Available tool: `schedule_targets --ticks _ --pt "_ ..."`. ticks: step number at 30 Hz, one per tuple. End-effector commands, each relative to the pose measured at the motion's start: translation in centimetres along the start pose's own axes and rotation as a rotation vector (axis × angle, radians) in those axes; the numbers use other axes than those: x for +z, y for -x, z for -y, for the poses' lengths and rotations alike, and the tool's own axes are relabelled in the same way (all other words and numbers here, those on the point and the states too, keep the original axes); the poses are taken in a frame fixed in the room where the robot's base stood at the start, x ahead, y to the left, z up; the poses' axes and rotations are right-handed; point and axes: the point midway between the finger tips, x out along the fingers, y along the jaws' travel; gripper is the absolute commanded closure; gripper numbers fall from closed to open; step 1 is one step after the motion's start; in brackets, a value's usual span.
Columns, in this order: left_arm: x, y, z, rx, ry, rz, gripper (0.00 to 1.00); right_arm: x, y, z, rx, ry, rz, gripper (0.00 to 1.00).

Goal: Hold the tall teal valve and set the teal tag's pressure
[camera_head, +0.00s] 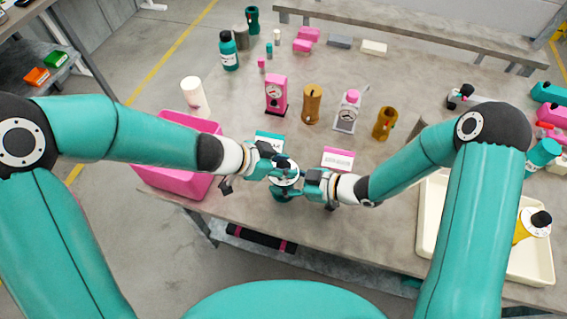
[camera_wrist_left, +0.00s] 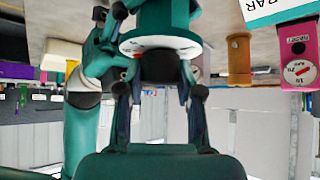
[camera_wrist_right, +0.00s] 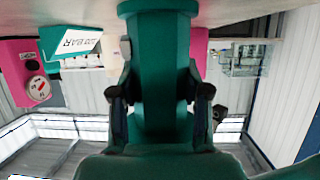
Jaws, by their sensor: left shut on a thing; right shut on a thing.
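The tall teal valve (camera_head: 285,192) stands upright near the table's front edge. It has a white dial, which shows with a red mark in the left wrist view (camera_wrist_left: 160,44). My left gripper (camera_head: 275,166) is shut on the dark knob (camera_wrist_left: 160,69) at the valve's top. My right gripper (camera_head: 312,186) is shut on the teal body, which fills the middle of the right wrist view (camera_wrist_right: 160,65). The teal tag (camera_head: 270,141) stands just behind the valve; it reads "20 BAR" in the right wrist view (camera_wrist_right: 78,42). The dial's exact reading is too small to tell.
A pink bin (camera_head: 170,187) is left of the valve, and a cream tray (camera_head: 433,225) is at the right. A pink tag (camera_head: 338,159), a pink gauge valve (camera_head: 276,95), a grey gauge valve (camera_head: 347,112) and brown cylinders (camera_head: 312,104) stand behind.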

Motion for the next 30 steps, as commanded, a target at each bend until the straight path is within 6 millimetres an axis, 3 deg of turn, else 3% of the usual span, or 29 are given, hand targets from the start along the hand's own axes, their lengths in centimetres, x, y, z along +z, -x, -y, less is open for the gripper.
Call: schedule_targets --ticks 9,10,14,24,30 --pt "-0.2 0.1 0.3 -0.007 0.0 -0.005 0.99 0.1 -0.1 0.5 -0.013 0.003 0.002 1.0" --pt "-0.2 0.1 0.3 -0.007 0.0 -0.005 0.59 0.1 -0.1 0.5 -0.013 0.003 0.002 1.0" --pt "-0.2 0.1 0.2 -0.006 0.001 -0.004 0.38 0.1 -0.1 0.4 -0.01 0.001 0.002 1.0" --pt "0.0 0.1 0.1 -0.003 0.002 -0.001 0.38 0.1 0.0 0.1 -0.003 -0.001 0.003 1.0" --pt "-0.1 1.3 0.1 -0.004 0.0 -0.003 0.38 0.1 0.0 0.1 -0.001 -0.001 0.003 1.0"
